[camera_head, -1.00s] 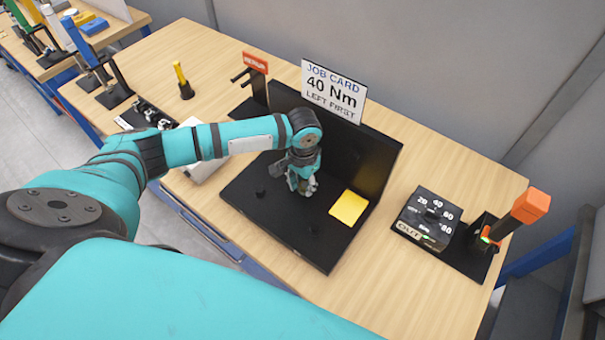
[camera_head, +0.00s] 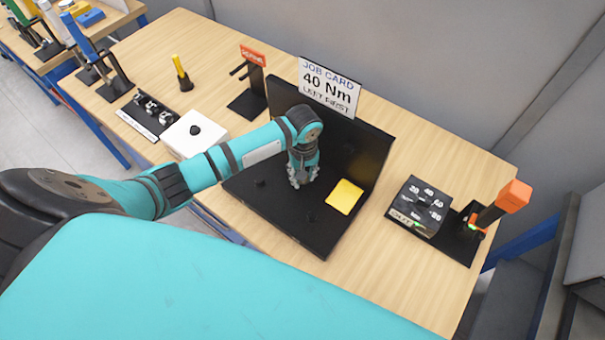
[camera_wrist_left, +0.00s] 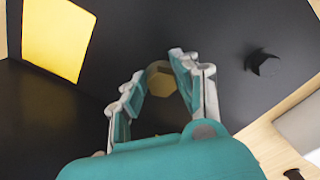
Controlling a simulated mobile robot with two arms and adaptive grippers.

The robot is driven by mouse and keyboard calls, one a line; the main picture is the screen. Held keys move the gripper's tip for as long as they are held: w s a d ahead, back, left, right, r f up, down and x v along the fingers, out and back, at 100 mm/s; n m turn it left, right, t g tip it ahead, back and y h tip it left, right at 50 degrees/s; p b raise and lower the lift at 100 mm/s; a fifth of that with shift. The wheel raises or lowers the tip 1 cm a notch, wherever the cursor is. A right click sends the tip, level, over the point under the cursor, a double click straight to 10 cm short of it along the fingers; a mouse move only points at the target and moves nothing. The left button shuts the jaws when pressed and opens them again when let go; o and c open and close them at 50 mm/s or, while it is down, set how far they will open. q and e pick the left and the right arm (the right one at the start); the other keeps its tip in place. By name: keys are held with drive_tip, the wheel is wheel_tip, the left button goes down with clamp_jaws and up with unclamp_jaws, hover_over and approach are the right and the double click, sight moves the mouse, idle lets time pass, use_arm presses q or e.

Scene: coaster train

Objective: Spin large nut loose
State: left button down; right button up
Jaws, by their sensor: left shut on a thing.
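The large nut (camera_wrist_left: 160,79) is a brass-coloured hexagonal piece, seen in the left wrist view between my left fingertips, at the black fixture. In the head view the nut is hidden by my left gripper (camera_head: 301,177), which points down over the middle of the black fixture (camera_head: 285,222). The left gripper (camera_wrist_left: 158,84) is shut on the nut, one finger on each side of it. My right gripper is in neither view.
A yellow card (camera_head: 344,197) lies on the fixture, with a job card (camera_head: 329,88) reading 40 Nm behind. A dial box (camera_head: 420,205) and an orange-handled tool (camera_head: 505,205) stand right. A white box (camera_head: 195,135) and black tray (camera_head: 152,113) are left. Bare table lies in front right.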

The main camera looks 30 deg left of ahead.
use_arm(q)
drive_tip(key=n, duration=0.3)
drive_tip(key=shift+w+n, duration=0.1)
drive_tip(key=shift+n, duration=0.3)
drive_tip(key=n, duration=0.3)
drive_tip(key=shift+w+d+n, duration=0.15)
drive_tip(key=shift+n, duration=0.15)
drive_tip(key=n, duration=0.3)
drive_tip(key=shift+w+n, duration=0.1)
drive_tip(key=shift+n, duration=1.6)
drive_tip(key=c, duration=1)
unclamp_jaws()
drive_tip(key=shift+w, duration=0.1)
